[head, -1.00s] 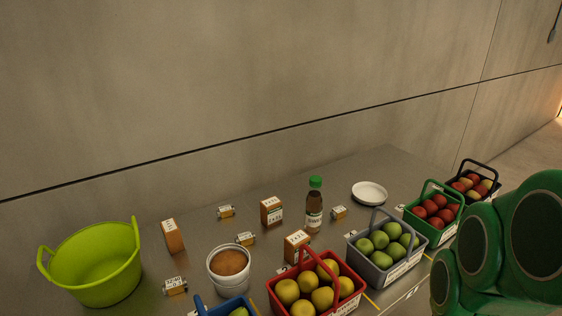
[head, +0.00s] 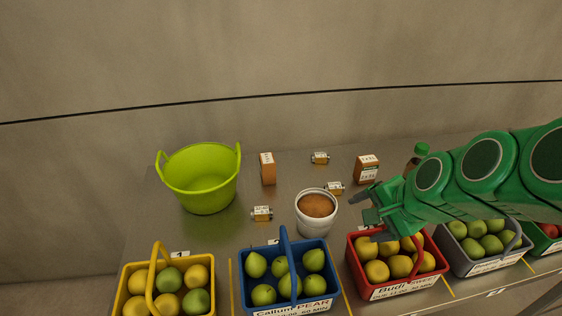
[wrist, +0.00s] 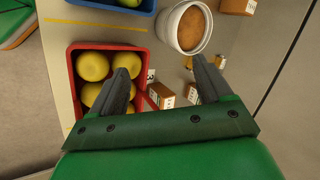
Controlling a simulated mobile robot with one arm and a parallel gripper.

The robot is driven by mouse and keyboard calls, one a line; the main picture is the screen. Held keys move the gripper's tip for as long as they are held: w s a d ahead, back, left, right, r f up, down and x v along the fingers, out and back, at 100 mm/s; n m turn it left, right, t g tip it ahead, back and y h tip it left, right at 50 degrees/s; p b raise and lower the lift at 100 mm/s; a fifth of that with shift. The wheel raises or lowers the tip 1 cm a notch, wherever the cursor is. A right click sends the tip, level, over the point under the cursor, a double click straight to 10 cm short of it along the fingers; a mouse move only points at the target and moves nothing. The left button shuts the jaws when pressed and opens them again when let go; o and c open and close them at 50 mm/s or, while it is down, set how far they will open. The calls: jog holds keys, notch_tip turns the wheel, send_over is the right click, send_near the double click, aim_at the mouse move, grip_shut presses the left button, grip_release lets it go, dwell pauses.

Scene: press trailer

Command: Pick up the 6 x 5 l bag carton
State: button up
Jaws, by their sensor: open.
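Several brown cartons with white labels are in view; the lettering is too small to tell which reads 6 x 5 l. In the head view one carton (head: 267,169) stands beside the green tub and another (head: 366,169) stands right of centre. In the wrist view a carton (wrist: 160,97) shows between the fingers, beside the red basket, with another carton (wrist: 191,93) partly behind a finger. A further carton (wrist: 237,6) is at the top edge. My gripper (head: 368,213) is open and empty above the counter, behind the red basket; it also shows in the wrist view (wrist: 160,68).
A white bucket (head: 316,211) of brown contents stands left of my gripper. The green tub (head: 202,180) is further left. A red basket (head: 398,291), blue basket (head: 290,298), yellow basket (head: 128,292) and grey basket (head: 482,266) line the front. Small labelled blocks (head: 320,158) lie between.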

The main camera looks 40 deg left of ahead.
jog(key=w+a+m+t+y, duration=0.15)
jog(key=w+a+m, duration=0.3)
jog(key=a, duration=0.65)
jog(key=w+a+m+t+y, duration=0.1)
jog(key=w+a+m+y, duration=0.3)
jog(key=a, duration=0.7)
jog(key=w+a+f+m+t, duration=0.1)
jog(key=a+f+m+t, duration=0.2)
jog(key=a+f+m, duration=0.35)
jog(key=m+t+h, duration=0.1)
jog(key=m+h, duration=0.1)
jog(key=m, duration=0.5)
send_near(267, 159)
jog(key=x, duration=0.2)
jog(key=shift+w+f+t, duration=0.25)
jog(key=shift+w+f, duration=0.25)
jog(key=shift+f, duration=0.05)
jog(key=shift+x, duration=1.15)
jog(key=shift+w+a+f, duration=0.2)
jog(key=shift+w+a, duration=0.05)
jog(key=shift+a, duration=0.3)
jog(key=shift+w+a+f, duration=0.2)
jog(key=shift+w+a, duration=0.1)
jog(key=shift+a, duration=0.3)
jog(key=shift+x, duration=1.35)
jog(key=shift+r, duration=0.1)
jog(key=shift+c, duration=0.3)
